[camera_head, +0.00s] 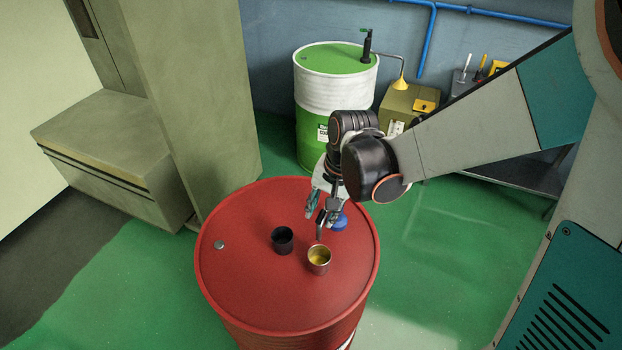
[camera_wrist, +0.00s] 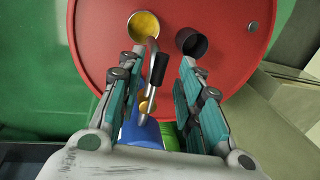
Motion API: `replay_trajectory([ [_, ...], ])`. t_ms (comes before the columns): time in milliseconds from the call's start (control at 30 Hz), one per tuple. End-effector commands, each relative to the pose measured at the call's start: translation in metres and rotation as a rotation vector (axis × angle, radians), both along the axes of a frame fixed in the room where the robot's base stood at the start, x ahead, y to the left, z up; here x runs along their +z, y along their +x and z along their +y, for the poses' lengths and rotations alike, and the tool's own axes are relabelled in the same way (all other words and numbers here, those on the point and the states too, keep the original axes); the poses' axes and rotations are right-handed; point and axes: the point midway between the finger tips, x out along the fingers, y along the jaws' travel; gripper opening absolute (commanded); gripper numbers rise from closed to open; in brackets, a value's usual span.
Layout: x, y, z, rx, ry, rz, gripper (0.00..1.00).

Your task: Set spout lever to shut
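In the wrist view a curved metal spout (camera_wrist: 151,48) reaches over a metal cup (camera_wrist: 143,25) holding yellow liquid. What looks like the spout lever, a black grip (camera_wrist: 159,70), stands beside the spout between my fingers. Behind it are a brass fitting (camera_wrist: 147,106) and a blue body (camera_wrist: 140,130), partly hidden. My gripper (camera_wrist: 162,61) is open, one finger on each side of the spout and lever, with no clear contact. In the head view my gripper (camera_head: 318,212) points down above the red drum, hiding most of the spout; the blue part (camera_head: 340,223) shows behind it.
The red drum top (camera_head: 250,210) carries the metal cup (camera_head: 319,259) and a dark cup (camera_head: 283,239) close by. A white and green drum (camera_head: 320,97) and an olive box (camera_head: 406,103) stand behind. A beige column (camera_head: 205,90) is at left. Green floor is open at right.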

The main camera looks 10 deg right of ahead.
Motion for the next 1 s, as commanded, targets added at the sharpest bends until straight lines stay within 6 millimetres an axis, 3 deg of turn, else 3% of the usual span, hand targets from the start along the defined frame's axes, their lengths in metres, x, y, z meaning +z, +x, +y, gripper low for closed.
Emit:
replay_trajectory([
  [433,-0.0092,0.0003,0.0016,0.001,0.000,0.000,0.33],
  [567,-0.0091,0.0003,0.0015,0.001,0.000,0.000,0.03],
  [600,-0.0091,0.0002,0.0016,0.001,0.000,0.000,0.00],
  [1000,-0.0094,0.0016,-0.0044,0.011,0.000,0.000,0.00],
])
